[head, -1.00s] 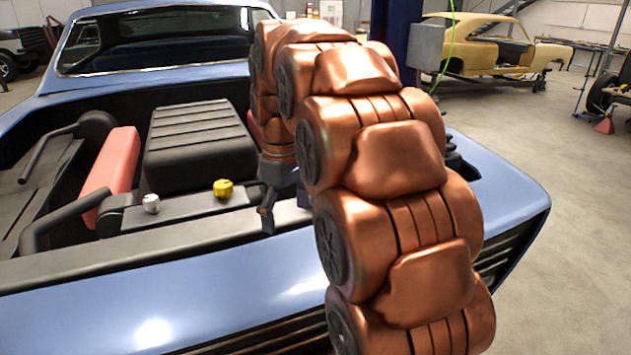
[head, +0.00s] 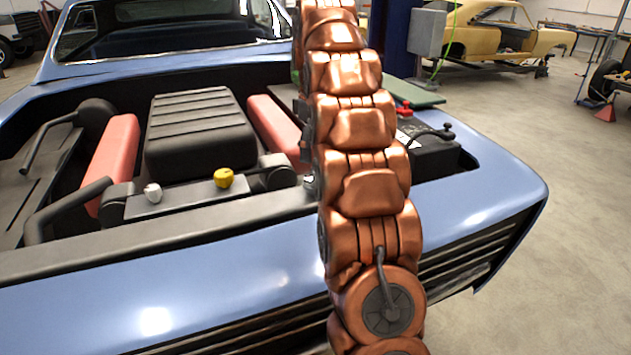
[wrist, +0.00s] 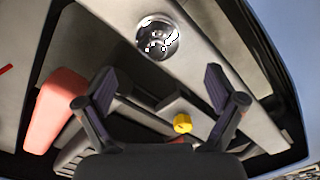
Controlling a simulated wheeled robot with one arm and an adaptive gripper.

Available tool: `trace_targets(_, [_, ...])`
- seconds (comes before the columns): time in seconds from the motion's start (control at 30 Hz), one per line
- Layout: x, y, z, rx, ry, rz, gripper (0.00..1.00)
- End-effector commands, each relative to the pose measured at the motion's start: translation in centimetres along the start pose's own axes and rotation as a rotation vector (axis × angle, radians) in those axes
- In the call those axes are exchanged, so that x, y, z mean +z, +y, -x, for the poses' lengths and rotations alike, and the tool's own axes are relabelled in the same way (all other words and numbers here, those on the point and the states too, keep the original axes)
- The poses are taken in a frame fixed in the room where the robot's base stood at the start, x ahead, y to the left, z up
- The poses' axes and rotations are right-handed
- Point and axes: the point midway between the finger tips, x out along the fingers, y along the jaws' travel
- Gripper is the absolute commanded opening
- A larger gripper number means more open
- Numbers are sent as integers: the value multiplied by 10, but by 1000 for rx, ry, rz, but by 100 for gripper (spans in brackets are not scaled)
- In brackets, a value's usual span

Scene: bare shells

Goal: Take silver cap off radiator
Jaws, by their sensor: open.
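In the wrist view a shiny silver round cap (wrist: 158,38) sits on a long grey panel (wrist: 205,65), the radiator top by its place. It lies beyond my fingertips, above their middle in the picture, with clear space between. In the head view a small silver part (head: 309,180), likely this cap, shows at the left edge of my arm, mostly hidden. My gripper (wrist: 160,88) is open and empty, its two dark fingers spread wide. In the head view my arm hides most of the gripper.
A yellow cap (head: 223,178) and a smaller silver-white cap (head: 153,192) stand on a grey block before the black engine cover (head: 200,130). The yellow one shows between my fingers in the wrist view (wrist: 182,123). Red covers (head: 112,160) flank the engine; a black battery (head: 435,155) is right.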

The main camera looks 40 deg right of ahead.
Motion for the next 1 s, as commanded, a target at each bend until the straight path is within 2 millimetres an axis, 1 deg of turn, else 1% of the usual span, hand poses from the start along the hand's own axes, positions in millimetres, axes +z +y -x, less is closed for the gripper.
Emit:
trace_targets(0.03, [0, 0, -9, 0, 0, 0, 93])
trace_targets(0.1, [0, 0, -14, 0, 0, 0, 93])
trace_targets(0.37, [0, 0, -21, 0, 0, -1, 93])
trace_targets(0.67, [3, 3, -48, -4, -2, -2, 93])
trace_targets(0.7, [2, 3, -47, -2, -1, -1, 93])
trace_targets(1.0, [2, 3, -65, -1, 0, -2, 93])
